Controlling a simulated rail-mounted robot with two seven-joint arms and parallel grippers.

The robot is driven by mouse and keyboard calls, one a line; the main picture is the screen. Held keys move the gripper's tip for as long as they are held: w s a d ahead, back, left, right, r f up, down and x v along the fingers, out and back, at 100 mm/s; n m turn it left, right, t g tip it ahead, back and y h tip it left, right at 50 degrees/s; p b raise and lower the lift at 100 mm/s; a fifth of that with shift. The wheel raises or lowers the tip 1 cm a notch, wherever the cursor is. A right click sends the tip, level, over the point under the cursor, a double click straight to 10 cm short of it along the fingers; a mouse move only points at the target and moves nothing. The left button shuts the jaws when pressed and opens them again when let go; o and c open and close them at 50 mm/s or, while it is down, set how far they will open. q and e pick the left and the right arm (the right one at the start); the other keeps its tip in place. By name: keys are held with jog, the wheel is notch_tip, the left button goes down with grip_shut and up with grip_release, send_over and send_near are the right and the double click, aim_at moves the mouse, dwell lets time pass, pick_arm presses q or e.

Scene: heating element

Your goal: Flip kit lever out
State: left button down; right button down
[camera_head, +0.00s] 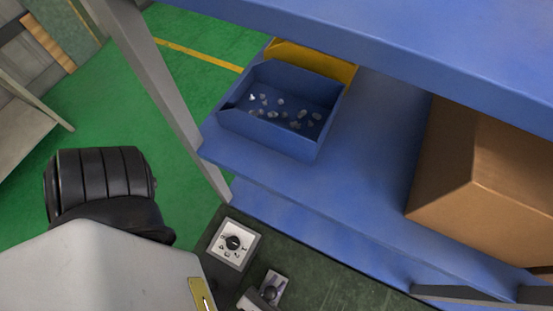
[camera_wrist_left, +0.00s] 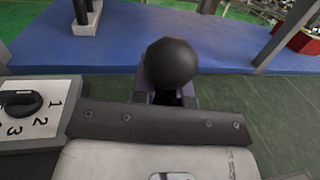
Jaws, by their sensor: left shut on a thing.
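The kit lever shows as a round black ball knob (camera_wrist_left: 171,62) in the middle of the left wrist view. My right gripper is in neither view.
A numbered rotary dial (camera_head: 234,243) is beside the lever; it also shows in the wrist view (camera_wrist_left: 22,102). Behind is a blue shelf (camera_head: 375,130) with a blue bin (camera_head: 268,133) of small pale pieces, a yellow bin (camera_head: 318,62) and a cardboard box (camera_head: 490,185). A grey post stands left.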

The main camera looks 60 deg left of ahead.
pick_arm(q)
jog(key=shift+s+d+r+m+t+y, duration=0.15)
jog(key=shift+s+d+r+t+y, duration=0.2)
jog(key=shift+t, duration=0.4)
jog(key=shift+s+d+r+m+t+y, duration=0.15)
jog(key=shift+s+d+r+t+y, duration=0.15)
jog(key=shift+t, duration=0.45)
jog(key=c, duration=1.3)
grip_release()
jog(key=shift+w+a+r, duration=0.1)
jog(key=shift+a, duration=0.05)
jog(key=shift+o, duration=0.9)
jog(key=shift+f, duration=0.2)
